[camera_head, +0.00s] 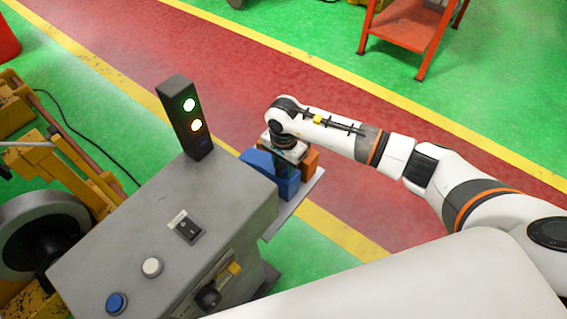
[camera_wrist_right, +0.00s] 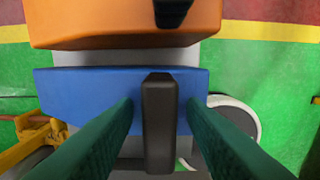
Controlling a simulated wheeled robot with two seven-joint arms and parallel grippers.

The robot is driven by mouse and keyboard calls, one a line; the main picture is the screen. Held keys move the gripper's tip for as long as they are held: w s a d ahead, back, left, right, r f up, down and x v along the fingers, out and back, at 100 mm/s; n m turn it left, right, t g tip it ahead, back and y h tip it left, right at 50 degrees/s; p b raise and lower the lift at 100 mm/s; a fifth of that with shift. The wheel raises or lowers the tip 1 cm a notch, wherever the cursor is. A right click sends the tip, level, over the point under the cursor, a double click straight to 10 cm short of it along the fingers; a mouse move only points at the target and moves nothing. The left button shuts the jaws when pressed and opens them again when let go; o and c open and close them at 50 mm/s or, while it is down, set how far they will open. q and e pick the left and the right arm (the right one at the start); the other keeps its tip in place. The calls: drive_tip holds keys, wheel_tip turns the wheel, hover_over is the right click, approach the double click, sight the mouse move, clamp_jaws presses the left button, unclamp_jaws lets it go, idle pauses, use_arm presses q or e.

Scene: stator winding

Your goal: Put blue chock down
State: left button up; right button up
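The blue chock (camera_head: 288,188) sits on a light grey shelf (camera_head: 297,205) at the far right side of the grey cabinet. In the right wrist view the blue chock (camera_wrist_right: 85,93) fills the middle, with a black upright handle (camera_wrist_right: 160,125) on it. My right gripper (camera_head: 286,168) is over the chock, pointing down. In the wrist view its two green fingers (camera_wrist_right: 160,105) stand on either side of the handle, with a thin strip of blue showing between each finger and the handle. The gripper looks open around the handle. My left gripper is not in view.
An orange chock (camera_head: 312,161) is beside the blue one, close to it; it also shows in the wrist view (camera_wrist_right: 100,22). The grey cabinet (camera_head: 120,235) carries a signal light (camera_head: 188,118) and buttons. Yellow machinery stands left. Red floor beyond the shelf is clear.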

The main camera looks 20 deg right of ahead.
wheel_tip(320, 180, up, 12)
drive_tip(key=b, duration=0.1)
drive_tip(key=shift+b, duration=0.35)
drive_tip(key=shift+s, duration=0.1)
idle(0.3)
